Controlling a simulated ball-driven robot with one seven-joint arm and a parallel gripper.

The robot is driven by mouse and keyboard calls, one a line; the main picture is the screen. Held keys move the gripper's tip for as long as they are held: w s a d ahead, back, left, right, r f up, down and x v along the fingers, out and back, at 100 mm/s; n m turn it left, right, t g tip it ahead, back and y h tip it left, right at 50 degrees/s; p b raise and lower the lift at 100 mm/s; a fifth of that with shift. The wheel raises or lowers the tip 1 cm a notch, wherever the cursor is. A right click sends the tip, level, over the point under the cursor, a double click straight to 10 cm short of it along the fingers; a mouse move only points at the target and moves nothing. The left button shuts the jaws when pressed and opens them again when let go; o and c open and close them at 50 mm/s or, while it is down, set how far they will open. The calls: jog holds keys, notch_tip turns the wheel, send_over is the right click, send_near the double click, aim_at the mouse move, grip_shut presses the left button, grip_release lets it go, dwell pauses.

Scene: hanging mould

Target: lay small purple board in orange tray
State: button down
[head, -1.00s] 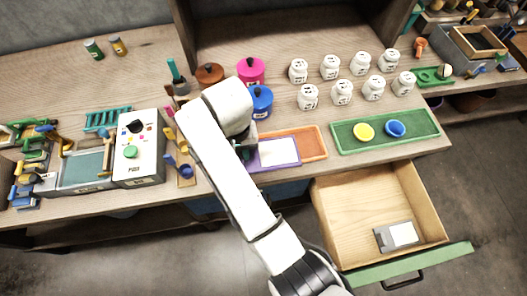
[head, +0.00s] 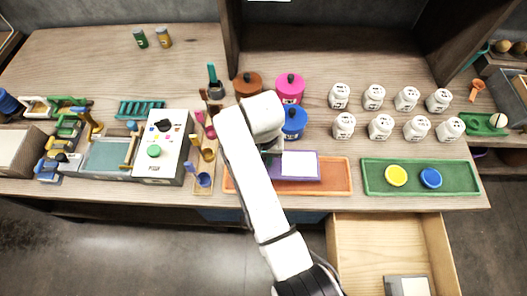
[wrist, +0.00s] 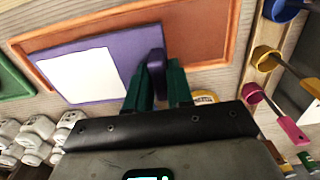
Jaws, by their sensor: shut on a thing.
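The small purple board (head: 309,175) has a white sheet on its face and a raised purple grip at one end. My gripper (wrist: 158,88) is shut on that grip with its green fingers. In the head view my gripper (head: 274,148) is partly hidden by my arm. The orange tray (head: 338,188) lies on the bench below the board. In the wrist view the board (wrist: 118,88) covers part of the tray (wrist: 205,25) and reaches past one long rim. I cannot tell the gap between board and tray.
A green tray (head: 460,182) with yellow and blue discs lies right of the orange tray. A blue pot (head: 293,123) and white jars (head: 344,126) stand behind. A spoon rack (head: 204,172) is at left. The drawer (head: 375,255) stands open at the front.

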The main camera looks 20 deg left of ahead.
jog(key=shift+f+b, duration=2.15)
jog(key=shift+f, duration=1.2)
jog(key=shift+f, duration=0.2)
jog(key=c, duration=0.9)
grip_release()
notch_tip(320, 180, up, 11)
jog(key=shift+f+b, duration=0.1)
jog(key=shift+b, duration=0.4)
